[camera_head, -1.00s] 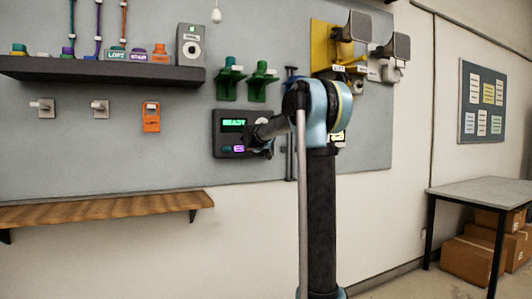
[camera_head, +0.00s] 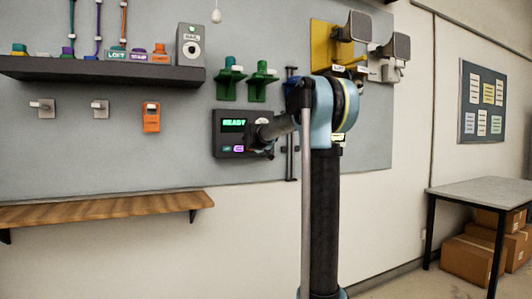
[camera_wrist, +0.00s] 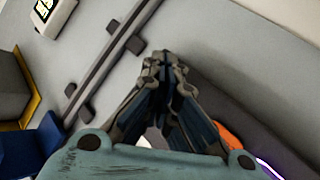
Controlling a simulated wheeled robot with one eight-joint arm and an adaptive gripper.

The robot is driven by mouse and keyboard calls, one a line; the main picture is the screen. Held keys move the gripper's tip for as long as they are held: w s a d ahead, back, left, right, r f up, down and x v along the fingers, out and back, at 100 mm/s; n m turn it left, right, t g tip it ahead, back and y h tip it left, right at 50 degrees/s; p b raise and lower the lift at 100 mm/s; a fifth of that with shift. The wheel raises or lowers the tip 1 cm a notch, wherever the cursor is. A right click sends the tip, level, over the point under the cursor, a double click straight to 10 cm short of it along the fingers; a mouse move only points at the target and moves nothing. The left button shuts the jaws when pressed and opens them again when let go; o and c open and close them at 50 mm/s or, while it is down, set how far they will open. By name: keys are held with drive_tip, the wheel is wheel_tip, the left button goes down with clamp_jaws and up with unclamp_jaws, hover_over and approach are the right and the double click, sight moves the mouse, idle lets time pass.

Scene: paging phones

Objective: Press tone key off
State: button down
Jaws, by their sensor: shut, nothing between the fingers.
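A dark panel (camera_head: 217,146) on the grey wall board has a lit green display (camera_head: 233,125) reading READY. A small teal key (camera_head: 227,149) and a purple key (camera_head: 238,149) sit below the display, with a pale round part (camera_head: 262,122) at upper right. I cannot tell which is the tone key. My gripper (camera_head: 268,155) is at the panel's lower right; my arm hides that side. In the wrist view my gripper (camera_wrist: 164,62) is shut and empty, its fingertips together. Whether it touches the panel cannot be told.
A dark vertical rail (camera_head: 289,165) runs right of the panel. Green brackets (camera_head: 262,88) sit above it. An orange switch (camera_head: 151,117) is left, below a dark shelf (camera_head: 90,70). A wooden shelf (camera_head: 100,212) is lower left. A table (camera_head: 485,190) stands right.

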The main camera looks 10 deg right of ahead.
drive_tip(key=shift+s+d, duration=0.25)
drive_tip(key=shift+s, duration=0.5)
drive_tip(key=shift+s+d, duration=0.25)
drive_tip(key=shift+s, duration=0.55)
drive_tip(key=shift+s+d, duration=0.25)
drive_tip(key=shift+s, duration=0.5)
drive_tip(key=s+d+f+g, duration=0.2)
drive_tip(key=s+f, duration=0.4)
drive_tip(key=s, duration=0.3)
drive_tip(key=s+d+f+m+g+y, duration=0.1)
drive_tip(key=s+d+f+g, duration=0.1)
drive_tip(key=s+f, duration=0.65)
drive_tip(key=s+d+f+g, duration=0.2)
drive_tip(key=s+d+f, duration=0.15)
drive_tip(key=s, duration=0.65)
drive_tip(key=s+a+f+g+y, duration=0.2)
drive_tip(key=s+a+f, duration=0.2)
drive_tip(key=s+f, duration=0.7)
drive_tip(key=s+a+f+g+y, duration=0.3)
drive_tip(key=s+f, duration=0.8)
drive_tip(key=s, duration=0.4)
drive_tip(key=shift+a+f+n, duration=0.25)
drive_tip(key=shift+a+n, duration=0.1)
drive_tip(key=shift+n, duration=0.05)
drive_tip(key=shift+w, duration=0.1)
